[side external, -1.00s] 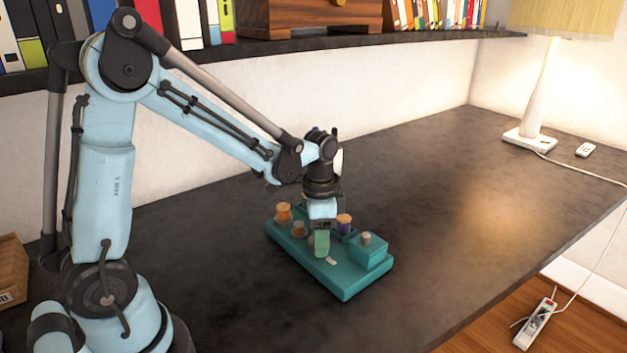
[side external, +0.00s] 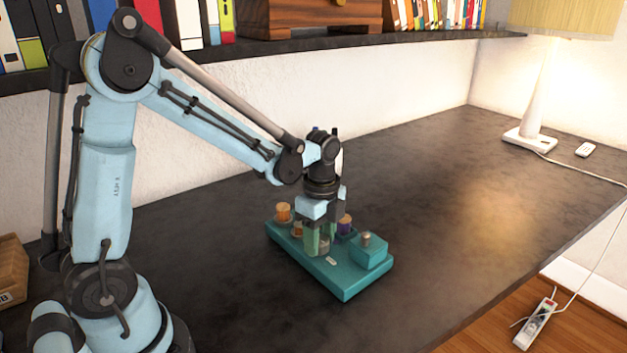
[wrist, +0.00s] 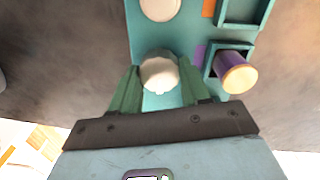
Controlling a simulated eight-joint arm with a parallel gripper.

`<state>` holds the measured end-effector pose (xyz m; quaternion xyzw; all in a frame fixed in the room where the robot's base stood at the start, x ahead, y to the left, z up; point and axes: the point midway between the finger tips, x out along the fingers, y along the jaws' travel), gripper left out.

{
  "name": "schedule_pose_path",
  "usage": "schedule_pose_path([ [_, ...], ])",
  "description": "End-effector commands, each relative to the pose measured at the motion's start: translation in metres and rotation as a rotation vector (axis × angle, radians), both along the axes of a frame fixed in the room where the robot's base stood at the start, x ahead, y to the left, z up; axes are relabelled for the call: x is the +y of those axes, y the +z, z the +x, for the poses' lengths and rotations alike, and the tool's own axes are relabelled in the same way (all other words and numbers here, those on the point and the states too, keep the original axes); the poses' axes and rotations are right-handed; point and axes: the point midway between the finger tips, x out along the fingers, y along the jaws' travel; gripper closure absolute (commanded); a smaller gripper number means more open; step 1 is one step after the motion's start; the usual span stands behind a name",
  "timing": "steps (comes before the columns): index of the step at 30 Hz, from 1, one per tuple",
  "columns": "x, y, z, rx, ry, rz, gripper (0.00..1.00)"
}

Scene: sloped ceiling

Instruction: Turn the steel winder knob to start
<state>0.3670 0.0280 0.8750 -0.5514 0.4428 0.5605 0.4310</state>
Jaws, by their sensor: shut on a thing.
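The teal winder board (side external: 345,289) lies on the dark desk. My gripper (side external: 318,246) points down over its middle, its green fingers on either side of a pale grey, faceted steel knob (wrist: 159,72). In the wrist view, my gripper (wrist: 155,88) is shut on this knob, which stands on the teal surface. In the side view the fingers mostly hide the knob. A small white label (side external: 331,261) lies on the board in front of the fingers. I cannot read any start mark.
Orange-topped spools (side external: 283,211) stand at the board's back left, and a purple spool (side external: 345,223) sits close behind my fingers. A raised teal box with a small knob (side external: 366,239) stands at the right. The desk (side external: 440,200) around is clear; a lamp (side external: 535,110) stands far right.

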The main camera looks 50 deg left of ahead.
Motion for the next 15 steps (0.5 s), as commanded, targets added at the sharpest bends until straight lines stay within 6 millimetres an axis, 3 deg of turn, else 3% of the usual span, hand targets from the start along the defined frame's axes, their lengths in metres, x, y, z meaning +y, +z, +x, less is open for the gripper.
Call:
schedule_pose_path([
  [15, 0.0000, 0.0003, 0.0000, 0.000, -0.056, 0.001, 0.84],
])
